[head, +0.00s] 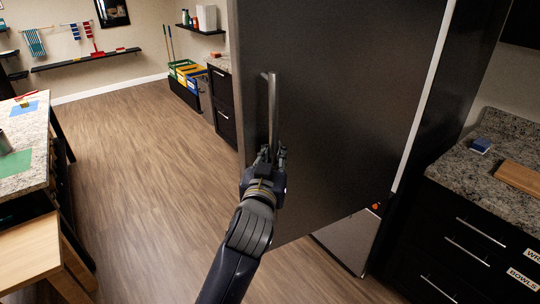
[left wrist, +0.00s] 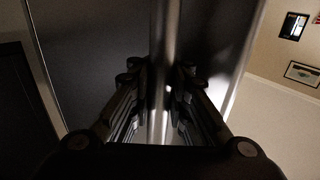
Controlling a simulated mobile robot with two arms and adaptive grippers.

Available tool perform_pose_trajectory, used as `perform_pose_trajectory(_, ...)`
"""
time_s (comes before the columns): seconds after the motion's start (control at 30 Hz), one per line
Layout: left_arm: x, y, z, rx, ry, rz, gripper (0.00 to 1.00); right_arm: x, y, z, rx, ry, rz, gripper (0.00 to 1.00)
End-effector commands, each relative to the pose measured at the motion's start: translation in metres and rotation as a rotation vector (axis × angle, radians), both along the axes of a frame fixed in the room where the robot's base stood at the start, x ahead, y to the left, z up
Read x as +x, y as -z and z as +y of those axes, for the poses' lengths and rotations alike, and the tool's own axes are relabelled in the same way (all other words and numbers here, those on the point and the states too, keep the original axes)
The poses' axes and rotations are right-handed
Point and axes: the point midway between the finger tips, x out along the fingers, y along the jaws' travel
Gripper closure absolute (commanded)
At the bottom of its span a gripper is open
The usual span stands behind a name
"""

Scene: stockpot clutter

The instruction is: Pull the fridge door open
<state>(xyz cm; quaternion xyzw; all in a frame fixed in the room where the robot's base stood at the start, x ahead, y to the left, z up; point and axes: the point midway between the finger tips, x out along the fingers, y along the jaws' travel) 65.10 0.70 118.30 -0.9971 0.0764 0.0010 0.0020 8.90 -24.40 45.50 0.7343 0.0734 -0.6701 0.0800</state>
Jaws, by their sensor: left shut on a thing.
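The fridge door (head: 340,100) is a large dark grey panel in the head view, swung out from the fridge body. A light strip runs down between the door and the dark surround on its right. The upright metal handle (head: 273,105) is near the door's left edge. My left gripper (head: 270,155) is shut on the lower part of the handle. In the left wrist view the handle (left wrist: 164,60) runs between the two fingers of my left gripper (left wrist: 160,100). My right gripper is not in view.
An island (head: 38,145) is at the left. Wooden floor (head: 140,160) between is clear. Coloured bins (head: 186,75) stand at the back.

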Motion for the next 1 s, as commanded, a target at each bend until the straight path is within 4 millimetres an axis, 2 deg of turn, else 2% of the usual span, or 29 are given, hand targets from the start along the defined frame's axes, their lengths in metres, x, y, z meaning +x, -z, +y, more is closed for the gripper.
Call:
perform_pose_trajectory(0.3,0.002,0.002,0.002,0.010,-0.012,0.001,1.00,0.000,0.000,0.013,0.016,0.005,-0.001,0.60)
perform_pose_trajectory(0.5,0.002,0.002,0.003,0.010,-0.012,0.003,1.00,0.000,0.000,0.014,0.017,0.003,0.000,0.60)
perform_pose_trajectory(0.53,0.002,0.002,0.003,0.010,-0.012,0.003,0.86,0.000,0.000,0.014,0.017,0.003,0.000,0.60)
perform_pose_trajectory(0.63,0.002,0.002,0.002,0.009,-0.010,0.003,0.63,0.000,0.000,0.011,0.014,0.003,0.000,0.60)
perform_pose_trajectory(1.0,0.000,0.001,-0.001,0.003,-0.003,0.000,0.62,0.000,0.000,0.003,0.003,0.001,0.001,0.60)
